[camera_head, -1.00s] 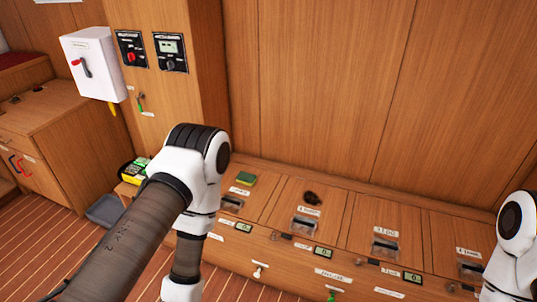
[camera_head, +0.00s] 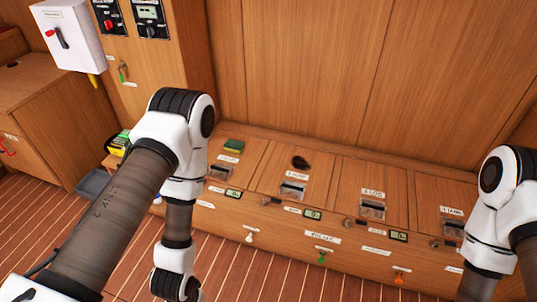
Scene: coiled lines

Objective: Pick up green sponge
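The green sponge (camera_head: 233,146) lies on the wooden counter top, on the left-most lidded section near the back wall. It has a green top and a yellowish side. My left arm comes in from the left and bends down in front of the counter, left of the sponge. Its gripper is below the picture and hidden. My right arm shows at the right edge, and its gripper is also outside the picture. Neither arm touches the sponge.
A dark small object (camera_head: 300,162) lies on the second counter section. The counter front (camera_head: 330,245) carries labels, small displays and coloured knobs. A grey tray (camera_head: 93,184) is on the floor at left. A white box (camera_head: 69,38) with a red switch hangs on the wall.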

